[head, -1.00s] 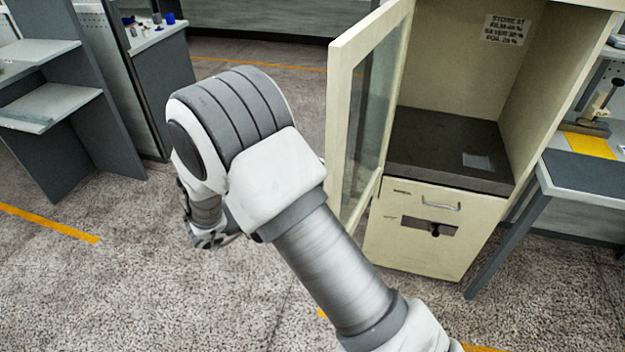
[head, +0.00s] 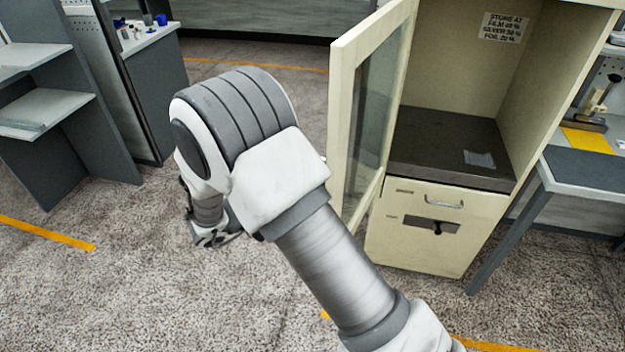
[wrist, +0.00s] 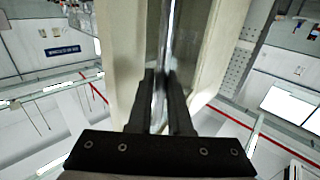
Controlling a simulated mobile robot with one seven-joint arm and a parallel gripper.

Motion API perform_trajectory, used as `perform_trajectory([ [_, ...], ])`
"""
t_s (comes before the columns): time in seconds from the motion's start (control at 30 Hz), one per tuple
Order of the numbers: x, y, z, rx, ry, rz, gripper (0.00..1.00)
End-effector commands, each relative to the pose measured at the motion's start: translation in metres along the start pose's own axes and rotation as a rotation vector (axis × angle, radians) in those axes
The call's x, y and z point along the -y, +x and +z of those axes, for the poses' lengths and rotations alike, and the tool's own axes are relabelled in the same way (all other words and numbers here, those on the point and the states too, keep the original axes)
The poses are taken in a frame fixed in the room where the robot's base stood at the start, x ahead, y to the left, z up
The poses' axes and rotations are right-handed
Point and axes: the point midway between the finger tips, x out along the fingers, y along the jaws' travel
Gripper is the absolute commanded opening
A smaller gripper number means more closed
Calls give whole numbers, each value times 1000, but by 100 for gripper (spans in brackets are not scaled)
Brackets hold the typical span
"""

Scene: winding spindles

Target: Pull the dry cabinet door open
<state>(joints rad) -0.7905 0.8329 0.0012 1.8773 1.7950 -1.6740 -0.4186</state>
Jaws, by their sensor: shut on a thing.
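The dry cabinet (head: 435,225) stands right of centre in the head view. Its cream-framed glass door (head: 341,120) is swung wide open at the left of the cabinet, and the inside shows. In the wrist view, my gripper (wrist: 163,84) is shut on the door handle (wrist: 167,35), a thin upright metal bar running between the two dark fingers. The cream door frame (wrist: 127,50) lies behind it. In the head view, my arm covers the lower door edge, and the fingers and handle are hidden.
Inside the cabinet are a dark shelf (head: 425,148) and a posted label (head: 505,27). A workbench (head: 580,175) stands close on the right, and grey shelving (head: 45,112) on the left. Open speckled floor (head: 130,290) lies in front and to the left.

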Motion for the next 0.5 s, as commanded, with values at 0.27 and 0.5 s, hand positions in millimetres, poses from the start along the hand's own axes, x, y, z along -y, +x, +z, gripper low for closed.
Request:
perform_trajectory([
  [0.27,0,0,0,1,-1,0,42],
  [0.5,0,0,0,0,0,0,47],
])
